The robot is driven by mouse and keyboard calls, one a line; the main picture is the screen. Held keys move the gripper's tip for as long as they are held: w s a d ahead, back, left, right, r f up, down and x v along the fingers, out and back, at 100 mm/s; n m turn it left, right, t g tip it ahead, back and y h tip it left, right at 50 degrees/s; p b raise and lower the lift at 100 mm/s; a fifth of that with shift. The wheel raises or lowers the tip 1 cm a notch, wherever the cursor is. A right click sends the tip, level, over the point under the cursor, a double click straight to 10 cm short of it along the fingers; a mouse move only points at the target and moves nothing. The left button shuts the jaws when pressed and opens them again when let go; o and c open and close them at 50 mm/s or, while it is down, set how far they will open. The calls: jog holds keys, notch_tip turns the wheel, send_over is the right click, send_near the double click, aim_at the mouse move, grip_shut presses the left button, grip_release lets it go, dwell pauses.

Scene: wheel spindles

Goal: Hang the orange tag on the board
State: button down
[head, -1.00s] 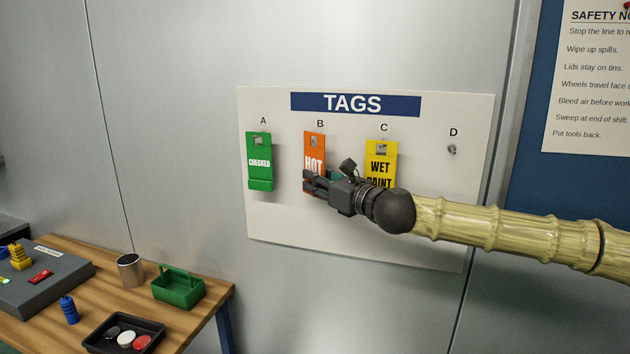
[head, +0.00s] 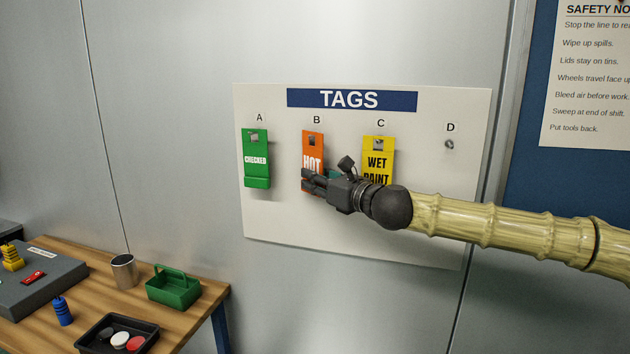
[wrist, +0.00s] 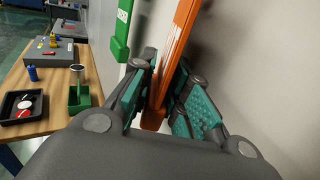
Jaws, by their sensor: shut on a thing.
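The orange tag (head: 313,148), lettered HOT, is upright at position B on the TAGS board (head: 300,225). My gripper (head: 307,180) is shut on the lower part of the orange tag, which also shows between the finger pads in the wrist view (wrist: 176,50). The fingers hide the tag's lower lettering. The tag's hole is near its top, in front of the board under the letter B; I cannot tell whether it is around a peg. The green CHECKED tag (head: 256,150) hangs at A. The yellow WET PAINT tag (head: 378,150) hangs at C. The peg at D (head: 449,144) is bare.
A wooden bench (head: 205,310) stands at lower left with a green carrier (head: 173,289), a metal cup (head: 123,270), a black tray (head: 82,344) and a blue stacked piece (head: 62,312). My forearm crosses the board's lower right. The wall below the board is clear.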

jog(key=c, duration=1.3)
grip_release()
jog(key=shift+s+d, duration=0.1)
jog(key=shift+d, duration=0.05)
